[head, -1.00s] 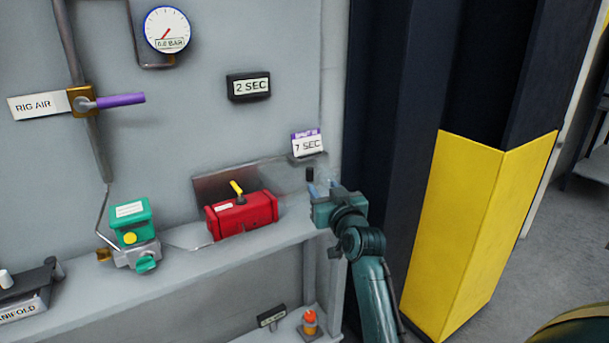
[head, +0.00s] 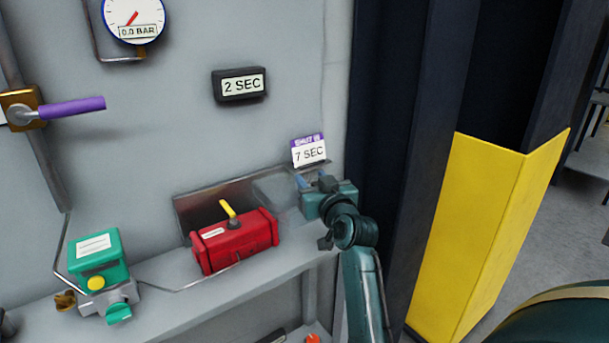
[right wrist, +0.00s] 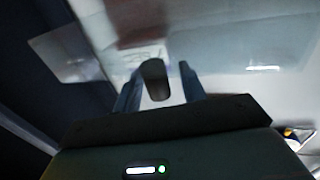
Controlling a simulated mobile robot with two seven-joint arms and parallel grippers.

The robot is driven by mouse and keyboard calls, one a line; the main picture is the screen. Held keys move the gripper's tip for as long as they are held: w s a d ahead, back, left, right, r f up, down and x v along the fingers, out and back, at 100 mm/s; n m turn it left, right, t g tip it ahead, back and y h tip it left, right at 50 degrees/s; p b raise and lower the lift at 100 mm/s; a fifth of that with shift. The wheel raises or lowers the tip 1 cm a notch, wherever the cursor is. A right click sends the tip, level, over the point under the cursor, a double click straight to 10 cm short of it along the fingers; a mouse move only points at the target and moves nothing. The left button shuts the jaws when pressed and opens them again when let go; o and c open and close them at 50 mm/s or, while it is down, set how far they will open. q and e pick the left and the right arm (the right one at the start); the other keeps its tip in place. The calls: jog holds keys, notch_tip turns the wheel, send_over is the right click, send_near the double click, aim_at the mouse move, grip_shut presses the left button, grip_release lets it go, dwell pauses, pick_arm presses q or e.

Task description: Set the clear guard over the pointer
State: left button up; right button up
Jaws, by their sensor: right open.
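The yellow pointer (head: 228,208) stands on top of the red actuator (head: 235,242) on the shelf, uncovered. The clear guard (head: 280,187) is a faint see-through box at the shelf's right end, right of the actuator. My right gripper (head: 311,180) is at the guard's right side, with its jaws open. In the right wrist view a dark knob (right wrist: 154,78) stands between the open fingers, with see-through panes (right wrist: 225,45) beyond it. I cannot tell whether the fingers touch the knob. My left gripper is not in view.
A green unit (head: 98,258) with a yellow button stands left of the actuator. A small "7 SEC" tag (head: 309,152) is on the wall just above my right gripper. A dark column with a yellow lower part (head: 480,235) stands close to the right of my arm.

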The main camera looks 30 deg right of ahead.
jog(key=shift+w, duration=0.25)
jog(key=shift+s, duration=0.1)
grip_shut()
dwell(0.3)
